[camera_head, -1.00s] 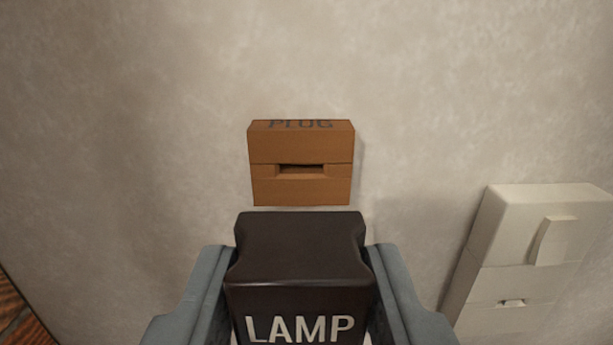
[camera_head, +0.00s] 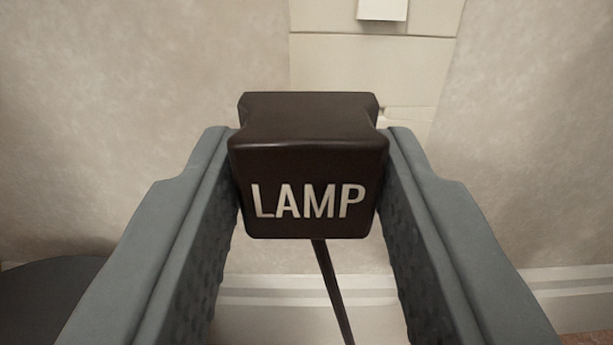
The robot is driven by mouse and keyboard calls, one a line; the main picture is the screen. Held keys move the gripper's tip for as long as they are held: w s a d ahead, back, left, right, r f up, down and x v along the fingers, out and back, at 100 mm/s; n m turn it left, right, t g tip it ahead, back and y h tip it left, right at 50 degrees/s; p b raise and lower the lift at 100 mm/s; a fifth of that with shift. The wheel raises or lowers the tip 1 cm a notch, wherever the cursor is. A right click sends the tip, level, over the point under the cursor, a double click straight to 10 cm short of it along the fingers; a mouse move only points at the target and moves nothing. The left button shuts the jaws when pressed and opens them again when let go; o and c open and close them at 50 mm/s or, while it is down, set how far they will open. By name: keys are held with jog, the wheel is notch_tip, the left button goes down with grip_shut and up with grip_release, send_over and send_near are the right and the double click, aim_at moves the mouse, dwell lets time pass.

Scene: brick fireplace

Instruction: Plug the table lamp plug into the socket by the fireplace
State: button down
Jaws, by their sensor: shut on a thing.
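The dark brown plug (camera_head: 308,185) reads "LAMP" in pale letters and sits level in the middle of the view. My gripper (camera_head: 309,140) is shut on it, with one grey finger along each side. A thin dark cord (camera_head: 331,290) runs down from the plug's underside. The cream socket plate (camera_head: 345,62) is on the wall straight beyond the plug, with a raised rocker switch (camera_head: 382,9) at the top edge of the view. The plug hides most of the plate's lower part and its slot. I cannot tell whether the plug touches the plate.
The mottled beige wall (camera_head: 130,110) is bare on both sides of the plate. A white skirting board (camera_head: 560,290) runs along the bottom of the wall. A dark flat shape (camera_head: 50,300) shows at the lower left; I cannot tell what it is.

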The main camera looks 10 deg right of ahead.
jog(key=shift+s+d+f, duration=0.4)
jog(key=shift+d+f, duration=0.2)
jog(key=shift+d, duration=0.2)
jog(key=shift+s+d+f, duration=0.4)
jog(key=shift+d+f, duration=0.2)
jog(key=shift+d, duration=0.15)
jog(key=shift+w, duration=0.1)
jog(key=shift+x, duration=2.3)
jog(key=shift+x, duration=1.4)
jog(key=c, duration=0.9)
grip_release()
jog(key=shift+o, duration=0.2)
jog(key=v, duration=1.7)
jog(key=shift+s, duration=0.2)
